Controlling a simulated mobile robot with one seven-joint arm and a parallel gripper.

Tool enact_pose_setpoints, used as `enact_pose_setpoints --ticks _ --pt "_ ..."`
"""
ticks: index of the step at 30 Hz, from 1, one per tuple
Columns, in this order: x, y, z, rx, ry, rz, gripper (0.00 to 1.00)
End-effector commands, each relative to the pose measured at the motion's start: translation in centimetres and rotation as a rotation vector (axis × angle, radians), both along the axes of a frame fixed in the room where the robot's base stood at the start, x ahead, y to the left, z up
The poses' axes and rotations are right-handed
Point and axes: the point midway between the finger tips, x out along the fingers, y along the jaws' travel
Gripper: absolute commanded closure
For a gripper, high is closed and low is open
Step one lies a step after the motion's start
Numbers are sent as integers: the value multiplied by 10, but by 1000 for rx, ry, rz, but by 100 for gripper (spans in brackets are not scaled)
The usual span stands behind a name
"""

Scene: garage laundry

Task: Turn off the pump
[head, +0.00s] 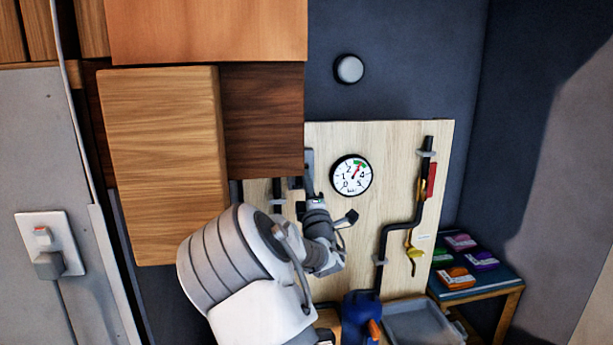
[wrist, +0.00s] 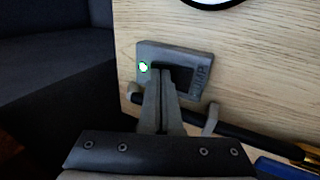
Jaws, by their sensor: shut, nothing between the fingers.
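In the wrist view, a grey switch plate marked with letters that look like "PUMP" (wrist: 198,62) is fixed to the light wooden board (wrist: 240,75). It has a dark switch recess in its middle and a small bright, greenish-white light (wrist: 143,66) at its left. My gripper (wrist: 163,73) is shut and empty, its fingertips in front of the recess and overlapping its lower left part. I cannot tell whether they touch it. In the head view my arm covers much of the board's left side, so the switch is not clear there.
A round pressure gauge (head: 351,175) is on the board right of my arm. A black pipe (head: 386,245) with a yellow handle (head: 413,254) runs down the right side. A blue object (head: 360,318) and a grey tub (head: 420,323) stand below. Wooden cabinets (head: 165,165) hang at upper left.

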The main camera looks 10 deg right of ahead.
Motion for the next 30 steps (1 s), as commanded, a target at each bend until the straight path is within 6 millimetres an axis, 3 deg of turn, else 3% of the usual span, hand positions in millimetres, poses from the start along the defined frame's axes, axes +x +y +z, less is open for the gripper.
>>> enact_pose_setpoints --ticks 18,30 --pt "8 0 10 4 45 1 100" --pt "9 0 3 2 42 1 100"
